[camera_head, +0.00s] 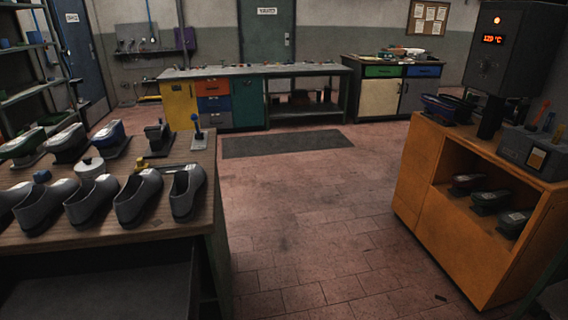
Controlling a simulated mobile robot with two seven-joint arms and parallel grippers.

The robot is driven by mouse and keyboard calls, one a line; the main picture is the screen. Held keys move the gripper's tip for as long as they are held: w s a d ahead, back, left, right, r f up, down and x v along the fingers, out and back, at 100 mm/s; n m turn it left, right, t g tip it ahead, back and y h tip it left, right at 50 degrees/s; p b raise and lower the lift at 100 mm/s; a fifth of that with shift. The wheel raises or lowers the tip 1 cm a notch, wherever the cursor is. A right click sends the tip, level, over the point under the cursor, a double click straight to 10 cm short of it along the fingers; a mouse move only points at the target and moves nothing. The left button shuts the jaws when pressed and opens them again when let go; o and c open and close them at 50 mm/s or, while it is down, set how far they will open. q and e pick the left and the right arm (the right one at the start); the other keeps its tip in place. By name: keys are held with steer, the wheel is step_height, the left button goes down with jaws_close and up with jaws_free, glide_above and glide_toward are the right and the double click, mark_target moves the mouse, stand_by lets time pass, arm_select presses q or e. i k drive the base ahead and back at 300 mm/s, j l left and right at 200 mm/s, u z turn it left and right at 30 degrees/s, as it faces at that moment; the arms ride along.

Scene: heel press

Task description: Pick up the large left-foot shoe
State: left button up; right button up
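A row of several dark grey shoes stands upright on the wooden top of the left bench (150,228). The rightmost shoe (187,194) is near the bench's right end. Beside it to the left are a second shoe (138,198), a third shoe (92,204) and more, with the last one cut off by the picture's left edge. Small pale labels show on the shoes but are too small to read. I cannot tell which one is the large left-foot shoe. Neither of my grippers is in view.
Behind the shoes stand a white round pot (90,168), shoe forms (67,143) and a small blue-handled tool (197,132). An orange cabinet (430,190) on the right holds more forms, below a machine (512,45) reading about 120.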

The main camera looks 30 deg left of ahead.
mark_target(187, 182)
steer(key=i+u, duration=0.2)
steer(key=i, duration=0.25)
steer(key=i+l+u, duration=0.2)
steer(key=i, duration=0.25)
steer(key=i+l+u, duration=0.2)
steer(key=i, duration=0.2)
steer(key=i+l+u, duration=0.15)
steer(key=i, duration=0.3)
steer(key=i+u, duration=0.2)
steer(key=u, duration=0.25)
steer(key=i+u, duration=0.2)
steer(key=u, duration=0.25)
steer(key=i+l+u, duration=0.1)
steer(key=u, duration=0.3)
steer(key=i+l+u, duration=0.2)
steer(key=u, duration=0.25)
steer(key=i, duration=0.05)
